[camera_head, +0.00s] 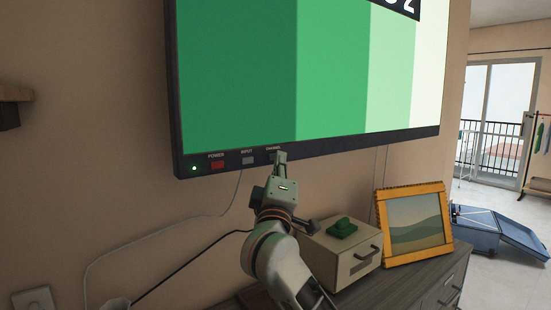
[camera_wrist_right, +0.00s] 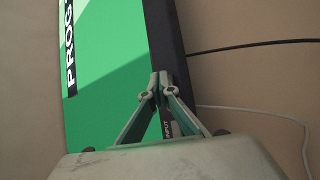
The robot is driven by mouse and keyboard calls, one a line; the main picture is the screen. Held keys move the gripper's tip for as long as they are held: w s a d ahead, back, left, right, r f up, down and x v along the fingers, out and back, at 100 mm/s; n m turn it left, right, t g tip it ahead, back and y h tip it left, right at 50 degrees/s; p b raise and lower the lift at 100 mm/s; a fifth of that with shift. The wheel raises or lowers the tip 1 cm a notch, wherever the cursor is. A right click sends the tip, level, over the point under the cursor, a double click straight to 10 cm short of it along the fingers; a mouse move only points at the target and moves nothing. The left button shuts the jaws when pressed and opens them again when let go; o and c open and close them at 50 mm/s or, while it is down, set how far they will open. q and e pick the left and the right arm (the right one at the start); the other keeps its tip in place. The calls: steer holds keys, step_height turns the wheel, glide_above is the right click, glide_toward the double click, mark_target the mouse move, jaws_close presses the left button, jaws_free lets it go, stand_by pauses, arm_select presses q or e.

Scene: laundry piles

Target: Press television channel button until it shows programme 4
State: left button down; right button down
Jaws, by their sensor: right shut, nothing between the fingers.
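The television (camera_head: 300,150) hangs on the wall with green stripes on its screen; it also shows in the right wrist view (camera_wrist_right: 110,90). A caption at its top edge is cut off, ending in what looks like a 2. The lower bezel carries a red POWER button (camera_head: 217,165), a grey INPUT button (camera_head: 248,160) and the label CHANNEL. My right gripper (camera_head: 280,156) is shut and empty, its tips just below that label. It covers the channel button, and I cannot tell whether it touches it. In the right wrist view its closed tips (camera_wrist_right: 160,78) overlap the bezel. My left gripper is out of view.
Below the television, a dresser (camera_head: 400,290) carries a cream drawer box (camera_head: 340,262) with a green object (camera_head: 343,228) on top, and an orange-framed picture (camera_head: 414,225). Cables hang along the wall. A blue folded item (camera_head: 500,238) lies on the floor at right.

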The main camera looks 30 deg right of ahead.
steer(key=shift+s, duration=0.4)
steer(key=s, duration=0.6)
steer(key=shift+d, duration=0.3)
stand_by(1.2)
